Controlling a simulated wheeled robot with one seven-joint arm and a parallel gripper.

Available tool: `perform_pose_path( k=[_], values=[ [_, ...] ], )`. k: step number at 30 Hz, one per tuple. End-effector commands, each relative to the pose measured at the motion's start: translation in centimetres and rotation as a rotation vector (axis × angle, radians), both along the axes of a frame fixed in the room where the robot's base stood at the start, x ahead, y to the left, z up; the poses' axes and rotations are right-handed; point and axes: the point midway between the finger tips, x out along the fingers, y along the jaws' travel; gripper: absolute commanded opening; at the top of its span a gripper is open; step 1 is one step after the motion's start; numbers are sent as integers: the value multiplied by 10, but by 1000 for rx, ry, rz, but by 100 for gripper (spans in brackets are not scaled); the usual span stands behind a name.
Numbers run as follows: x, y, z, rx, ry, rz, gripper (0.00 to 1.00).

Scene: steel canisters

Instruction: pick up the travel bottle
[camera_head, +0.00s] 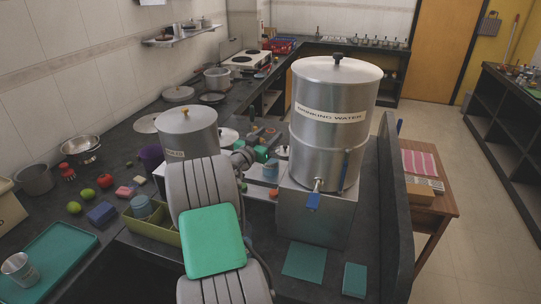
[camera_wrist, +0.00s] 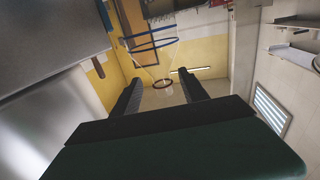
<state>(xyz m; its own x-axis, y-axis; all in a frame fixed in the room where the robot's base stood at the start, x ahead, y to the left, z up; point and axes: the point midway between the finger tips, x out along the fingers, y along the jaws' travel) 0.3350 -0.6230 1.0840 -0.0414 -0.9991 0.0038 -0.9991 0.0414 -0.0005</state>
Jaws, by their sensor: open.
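I cannot pick out the travel bottle with certainty in either view. A blue-grey cup-like vessel (camera_head: 142,206) stands in a green open box (camera_head: 165,231) left of my arm; its form is too small to tell. A steel cup (camera_head: 19,268) sits on the teal tray (camera_head: 50,250) at the far left. My arm hides part of the counter in the head view.
A big steel drinking-water canister (camera_head: 325,140) stands on a steel stand (camera_head: 315,212) right of my arm. A smaller canister (camera_head: 188,133) stands behind my arm. Apples (camera_head: 105,180), a blue sponge (camera_head: 101,213) and pots (camera_head: 80,149) crowd the left counter. Teal mats (camera_head: 305,261) lie at front right.

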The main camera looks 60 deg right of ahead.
Motion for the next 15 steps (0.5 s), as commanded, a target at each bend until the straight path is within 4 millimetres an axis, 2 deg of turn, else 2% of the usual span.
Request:
perform_pose_path(
  k=[6, 9, 15],
  values=[
    [0, -37, 3, 4, 1, -2, 52],
    [0, -49, 2, 3, 1, 0, 52],
    [0, -51, 0, 3, 1, 2, 52]
  ],
)
